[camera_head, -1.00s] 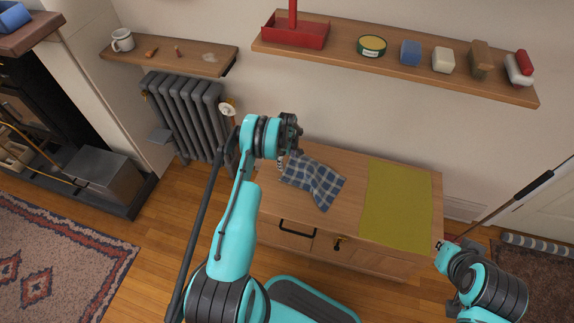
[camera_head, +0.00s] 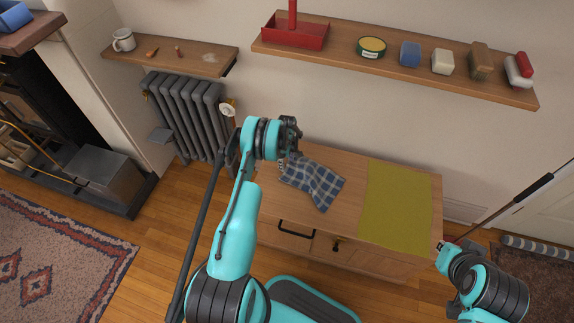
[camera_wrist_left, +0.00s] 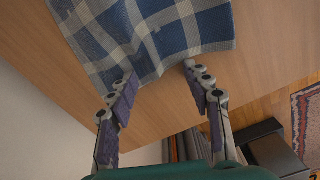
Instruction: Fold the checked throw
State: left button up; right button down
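The blue and white checked throw (camera_head: 316,186) lies rumpled on the left half of the wooden cabinet top (camera_head: 352,190). Its near edge is wavy and raised in the left wrist view (camera_wrist_left: 150,35). My left gripper (camera_head: 287,155) is at the throw's back left edge, partly hidden by my wrist in the head view. In the left wrist view its two fingers (camera_wrist_left: 160,75) are spread apart at the edge of the cloth, with no cloth visibly pinched. My right arm is at the lower right, away from the throw; its fingers cannot be made out.
A flat mustard cloth (camera_head: 399,205) covers the right part of the cabinet top. A wall shelf (camera_head: 345,58) with a red caddy (camera_head: 296,35), tin and blocks hangs behind. A radiator (camera_head: 188,110) stands to the left.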

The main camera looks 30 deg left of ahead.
pick_arm(q)
jog(key=shift+s+f, duration=0.15)
grip_shut()
jog(key=shift+d+r, duration=0.15)
jog(key=shift+r, duration=0.15)
jog(key=d+r+p, duration=0.4)
jog(key=d+r, duration=0.5)
jog(key=r, duration=0.2)
jog(key=d+f+b, duration=0.1)
jog(key=d, duration=0.3)
jog(key=s+d+f+b, duration=0.1)
jog(key=d+f, duration=0.1)
jog(key=d, duration=0.2)
jog(key=s+d+f+b, duration=0.1)
jog(key=d+b, duration=0.1)
jog(key=d, duration=0.2)
jog(key=shift+s+d+f, duration=0.2)
jog(key=shift+d+f, duration=0.1)
jog(key=shift+d, duration=0.1)
jog(key=shift+d+f, duration=0.4)
